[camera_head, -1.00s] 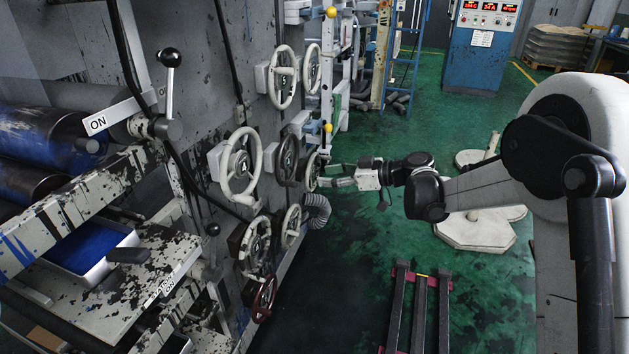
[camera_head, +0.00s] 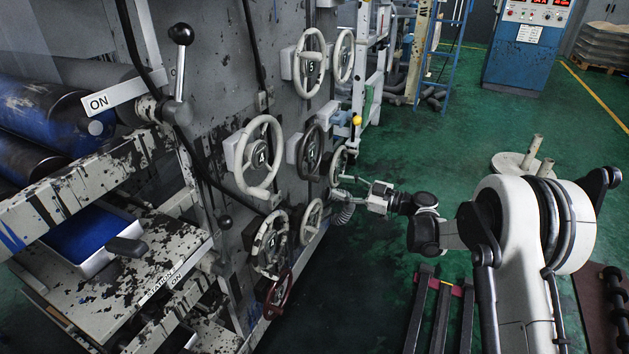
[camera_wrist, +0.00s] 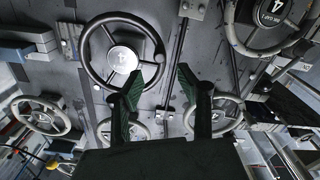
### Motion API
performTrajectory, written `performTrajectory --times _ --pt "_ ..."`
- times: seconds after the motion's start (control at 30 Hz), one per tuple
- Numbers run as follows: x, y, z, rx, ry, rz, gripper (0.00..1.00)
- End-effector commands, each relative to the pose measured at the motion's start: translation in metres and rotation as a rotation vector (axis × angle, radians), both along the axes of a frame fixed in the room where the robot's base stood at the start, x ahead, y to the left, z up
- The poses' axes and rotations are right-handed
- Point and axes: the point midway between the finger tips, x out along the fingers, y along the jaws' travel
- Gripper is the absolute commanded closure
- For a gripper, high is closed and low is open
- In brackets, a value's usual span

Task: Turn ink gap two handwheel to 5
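Several handwheels stand on the grey machine side. A dark handwheel (camera_head: 310,171) sits in the middle of the head view; it shows in the wrist view (camera_wrist: 84,54), its hub number apparently 4. A pale handwheel (camera_head: 278,150) to its left has 4 on its hub and shows in the wrist view (camera_wrist: 228,32). Another pale wheel (camera_head: 296,67) above shows 5. I cannot read which label names ink gap two. My gripper (camera_head: 348,187) is beside the rightmost small wheel (camera_head: 333,170). In the wrist view my gripper (camera_wrist: 157,80) has its fingers apart, with nothing held; contact is unclear.
Lower wheels, including a red one (camera_head: 288,297), crowd the panel below. Dark rails (camera_head: 441,310) lie on the green floor (camera_head: 435,150), which is open to the right. A blue cabinet (camera_head: 522,60) stands at the back.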

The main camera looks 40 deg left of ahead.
Motion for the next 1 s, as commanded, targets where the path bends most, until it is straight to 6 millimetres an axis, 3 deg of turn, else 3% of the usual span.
performTrajectory --times 0.3,0.5,0.7,1.0 --pt "-0.014 0.058 -0.002 -0.001 0.001 0.002 0.65" --pt "-0.020 0.084 -0.001 -0.001 0.001 0.001 0.65" --pt "-0.022 0.095 0.000 -0.001 0.001 0.000 0.65" --pt "-0.022 0.096 0.000 -0.001 0.001 0.000 0.67"
